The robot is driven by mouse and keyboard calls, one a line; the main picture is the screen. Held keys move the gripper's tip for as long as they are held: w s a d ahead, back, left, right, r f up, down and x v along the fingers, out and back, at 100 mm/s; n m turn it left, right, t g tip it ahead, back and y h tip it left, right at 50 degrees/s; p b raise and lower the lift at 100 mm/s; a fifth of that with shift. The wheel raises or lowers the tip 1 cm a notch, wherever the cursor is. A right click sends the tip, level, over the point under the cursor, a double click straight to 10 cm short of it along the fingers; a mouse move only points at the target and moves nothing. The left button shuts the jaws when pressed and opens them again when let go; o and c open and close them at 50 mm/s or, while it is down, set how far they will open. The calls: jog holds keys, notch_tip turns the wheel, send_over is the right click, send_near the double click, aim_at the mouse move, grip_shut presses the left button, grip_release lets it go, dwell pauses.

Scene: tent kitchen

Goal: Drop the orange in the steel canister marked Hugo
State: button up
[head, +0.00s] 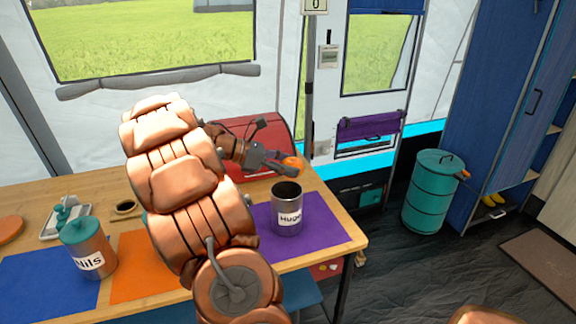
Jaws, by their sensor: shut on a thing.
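The orange (293,164) is held at the tips of my gripper (288,168), which is shut on it. They are above the far right part of the table, behind and a little above the canister's rim as the picture shows it. The open steel canister marked Hugo (288,215) stands upright on a purple mat. Its dark opening faces up and no lid is on it. My arm crosses the middle of the view and hides part of the table.
A canister marked Nils (90,252) with a teal lid stands at the left of the wooden table (330,188). A red thing (262,135) stands behind my gripper. A teal drum (432,190) stands on the floor at right. The purple mat (325,228) is clear right of the Hugo canister.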

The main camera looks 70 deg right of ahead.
jog(key=shift+f, duration=0.15)
jog(key=o, duration=1.3)
jog(key=shift+c, duration=0.2)
jog(key=shift+w, duration=0.1)
jog(key=v, duration=1.2)
jog(key=s+a+f+m+t+y, duration=0.25)
jog(key=s+a+f, duration=0.2)
jog(key=a, duration=0.95)
jog(key=s+a+f+m+t+y, duration=0.25)
jog(key=s+a+f, duration=0.2)
jog(key=a, duration=0.95)
jog(key=s+a+f+m+t+y, duration=0.2)
jog(key=s+a+f+t, duration=0.25)
jog(key=a, duration=0.95)
notch_tip(320, 180, up, 15)
jog(key=p, duration=1.3)
jog(key=shift+a+p, duration=0.35)
jog(key=shift+a, duration=0.05)
